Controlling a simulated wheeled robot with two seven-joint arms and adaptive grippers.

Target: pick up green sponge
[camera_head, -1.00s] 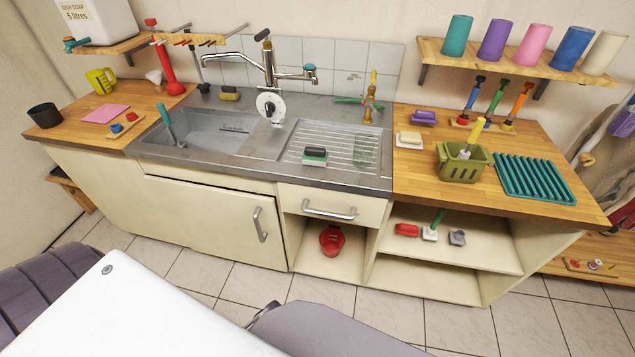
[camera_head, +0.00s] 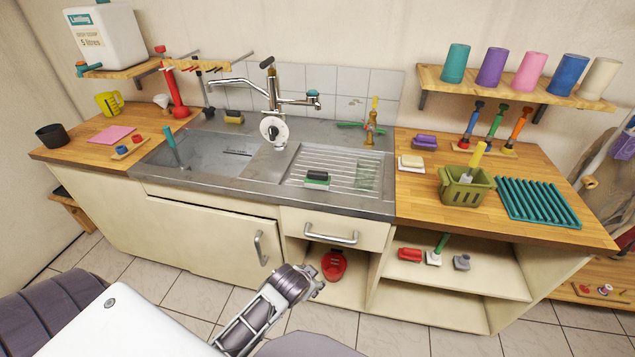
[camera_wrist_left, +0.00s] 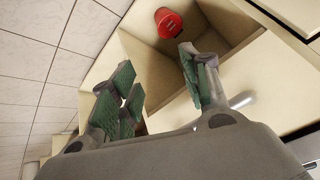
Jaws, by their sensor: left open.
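A block with a dark top and a green lower part (camera_head: 317,178), which looks like the green sponge, lies on the ribbed drainboard (camera_head: 340,160) right of the sink basin. My left gripper (camera_head: 312,283) is in front of the cabinet, below the drawer and well below the block, apart from it. In the left wrist view the left gripper (camera_wrist_left: 157,75) is open and empty, its green-padded fingers spread towards the open cubby. The sponge does not show in that view. My right gripper is not in view.
The drawer handle (camera_head: 330,238) juts out just above my left gripper; a red bucket (camera_head: 334,264) stands in the cubby behind it. The tap (camera_head: 272,100) rises behind the drainboard. A greenish see-through item (camera_head: 367,178) stands right of the block. A yellow-and-dark sponge (camera_head: 234,117) lies behind the sink.

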